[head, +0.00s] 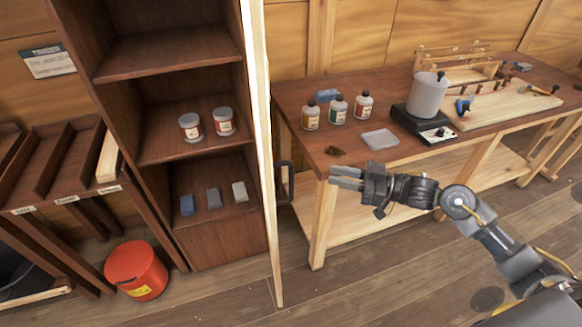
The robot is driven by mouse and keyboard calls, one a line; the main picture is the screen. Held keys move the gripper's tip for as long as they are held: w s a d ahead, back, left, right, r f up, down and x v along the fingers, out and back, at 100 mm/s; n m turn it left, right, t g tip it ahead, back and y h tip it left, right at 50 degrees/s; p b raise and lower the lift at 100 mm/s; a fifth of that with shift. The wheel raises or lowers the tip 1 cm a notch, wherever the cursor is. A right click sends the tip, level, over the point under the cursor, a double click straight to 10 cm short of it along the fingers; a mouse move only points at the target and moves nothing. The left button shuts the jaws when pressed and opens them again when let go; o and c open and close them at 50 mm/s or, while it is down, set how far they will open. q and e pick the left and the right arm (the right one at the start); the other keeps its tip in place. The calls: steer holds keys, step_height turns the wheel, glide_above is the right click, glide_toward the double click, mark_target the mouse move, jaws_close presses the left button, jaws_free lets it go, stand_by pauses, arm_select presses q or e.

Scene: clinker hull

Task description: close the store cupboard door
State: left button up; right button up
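The store cupboard (213,236) is dark wood and stands open at the left, its shelves showing. Its door (265,190) is swung out towards me and is seen nearly edge-on as a tall pale strip at the cupboard's right side. A black bar handle (290,182) sits on the door's right-hand face. My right gripper (332,177) is to the right of the handle, in front of the workbench corner. Its fingers point left towards the handle, apart from it, with a small gap between them and nothing held. My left gripper is out of view.
Two jars (223,122) and several small blocks (213,198) stand on the cupboard shelves. A red bucket (135,268) is on the floor at the left. The workbench (318,160) with bottles and tools is at the right. Floor before the cupboard is clear.

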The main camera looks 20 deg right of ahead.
steer(key=s+a+r+n+g+y, duration=0.2)
steer(key=s+a+r+n+g, duration=0.15)
steer(key=s+r, duration=0.3)
steer(key=p, duration=0.4)
glide_above(291, 199)
steer(key=shift+w+d+r+g+h, duration=0.1)
steer(key=shift+w+r+g+h, duration=0.2)
steer(key=shift+g, duration=0.05)
jaws_close()
